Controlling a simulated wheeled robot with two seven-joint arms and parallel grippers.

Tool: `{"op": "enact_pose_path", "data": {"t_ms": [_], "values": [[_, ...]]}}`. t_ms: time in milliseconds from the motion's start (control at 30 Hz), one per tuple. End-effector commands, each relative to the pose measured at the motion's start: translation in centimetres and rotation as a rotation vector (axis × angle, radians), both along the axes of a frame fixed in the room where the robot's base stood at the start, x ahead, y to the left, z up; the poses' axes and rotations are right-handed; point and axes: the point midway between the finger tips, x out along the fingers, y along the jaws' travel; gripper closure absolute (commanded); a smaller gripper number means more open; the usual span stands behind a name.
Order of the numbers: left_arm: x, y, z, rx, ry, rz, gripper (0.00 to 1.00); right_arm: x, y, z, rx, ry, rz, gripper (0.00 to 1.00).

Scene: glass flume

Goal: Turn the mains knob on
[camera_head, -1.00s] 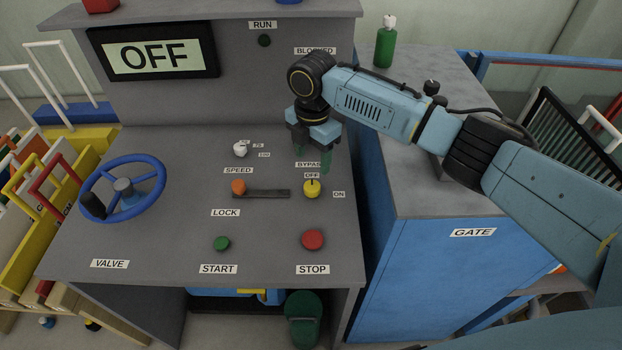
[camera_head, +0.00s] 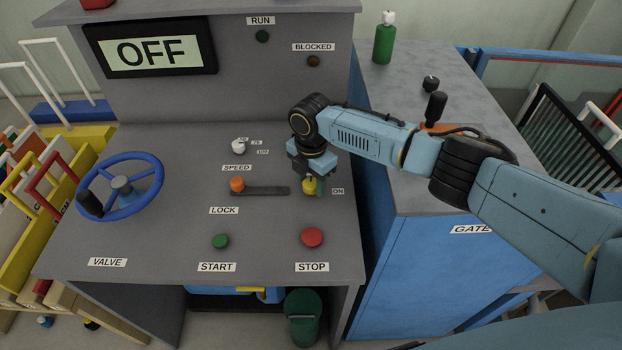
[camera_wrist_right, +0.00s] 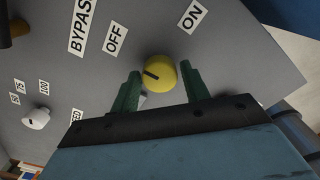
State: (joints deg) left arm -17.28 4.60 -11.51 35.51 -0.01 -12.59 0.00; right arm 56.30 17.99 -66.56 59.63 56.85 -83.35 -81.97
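The yellow knob (camera_head: 308,187) on the grey console has OFF and ON labels beside it. In the right wrist view the yellow knob (camera_wrist_right: 159,74) carries a dark pointer mark on the side towards the OFF label (camera_wrist_right: 116,39). The label above it reads BYPASS (camera_wrist_right: 83,22); I see no label reading mains. My right gripper (camera_head: 314,185) is over the knob and partly hides it. In the wrist view the green fingers of the right gripper (camera_wrist_right: 160,72) are open, one on each side of the knob, with small gaps. My left gripper is out of view.
A red STOP button (camera_head: 312,237) and a green START button (camera_head: 220,241) are near the console's front. An orange lock handle (camera_head: 237,184) sits in a slot left of the knob, and a white speed knob (camera_head: 239,146) behind. The display (camera_head: 152,52) reads OFF.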

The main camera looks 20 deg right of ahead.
Motion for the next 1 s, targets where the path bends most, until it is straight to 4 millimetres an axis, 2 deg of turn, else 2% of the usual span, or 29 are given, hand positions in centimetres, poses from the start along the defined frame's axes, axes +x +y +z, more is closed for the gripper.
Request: {"op": "enact_pose_path", "data": {"t_ms": [33,233,667,1000], "values": [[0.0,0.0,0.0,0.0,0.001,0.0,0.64,0.0,0.0,0.0,0.0,0.0,0.0,0.61],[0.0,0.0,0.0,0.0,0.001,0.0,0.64,0.0,0.0,0.0,0.0,0.0,0.0,0.86],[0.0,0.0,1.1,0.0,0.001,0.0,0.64,-0.1,0.1,0.2,0.002,0.003,-0.099,0.86],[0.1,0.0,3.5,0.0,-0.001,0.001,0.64,-0.1,0.1,0.3,0.001,0.003,-0.384,0.86]]}}
